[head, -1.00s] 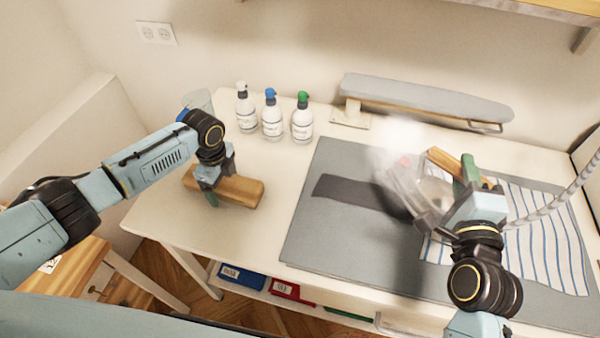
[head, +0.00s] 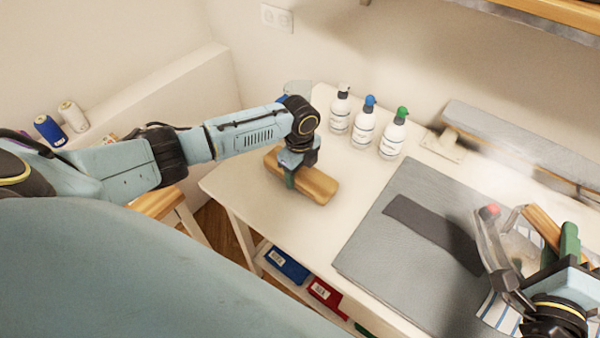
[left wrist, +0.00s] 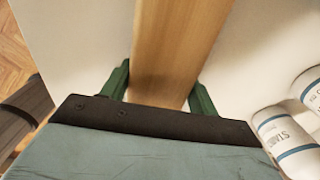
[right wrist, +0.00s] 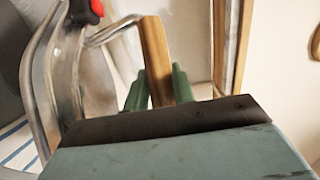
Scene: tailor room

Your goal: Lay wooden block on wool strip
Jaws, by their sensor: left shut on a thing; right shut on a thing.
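The wooden block (head: 318,184) lies on the white table at the left in the head view. My left gripper (head: 290,178) is shut across it from above; the block (left wrist: 178,45) runs between both green fingers in the left wrist view. The dark grey wool strip (head: 430,232) lies flat on the grey mat, right of the block and apart from it. My right gripper (head: 566,245) is shut on the wooden handle (right wrist: 155,55) of a metal steam iron (head: 497,250), at the right end of the strip. Steam blurs the iron; I cannot tell whether it touches the strip.
Several things stand around: spray bottles (head: 364,122) behind the block, a sleeve board (head: 520,150) at the back right, and a striped cloth (head: 497,312) under the iron. The mat (head: 385,250) is bare left of the strip. Bins (head: 286,264) sit below the table edge.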

